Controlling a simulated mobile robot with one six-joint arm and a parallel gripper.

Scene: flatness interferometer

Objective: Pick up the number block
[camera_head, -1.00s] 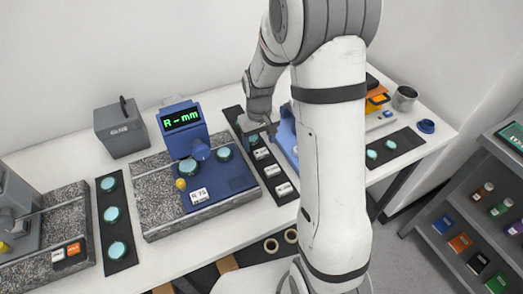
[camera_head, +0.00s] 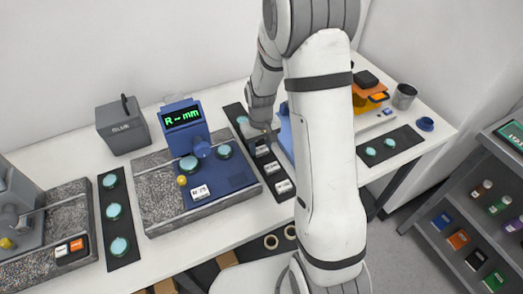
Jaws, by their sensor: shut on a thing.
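Several small white number blocks lie on a narrow black strip in the middle of the bench. The front block (camera_head: 283,187) and the middle one (camera_head: 272,168) show clearly. The rear block (camera_head: 262,151) is partly hidden by my gripper (camera_head: 258,139). My gripper points down at the rear of the row and is shut on a number block there. The fingertips are small and partly hidden, so I cannot tell if the block is clear of the strip. Another white block (camera_head: 200,192) marked with a number sits on the blue platform of the interferometer (camera_head: 226,179).
A teal disc (camera_head: 242,120) lies at the strip's rear end, beside my gripper. The interferometer's display (camera_head: 181,117) stands left. A blue fixture (camera_head: 286,128) is close on the right, partly behind my arm. A grey box (camera_head: 122,126) stands back left.

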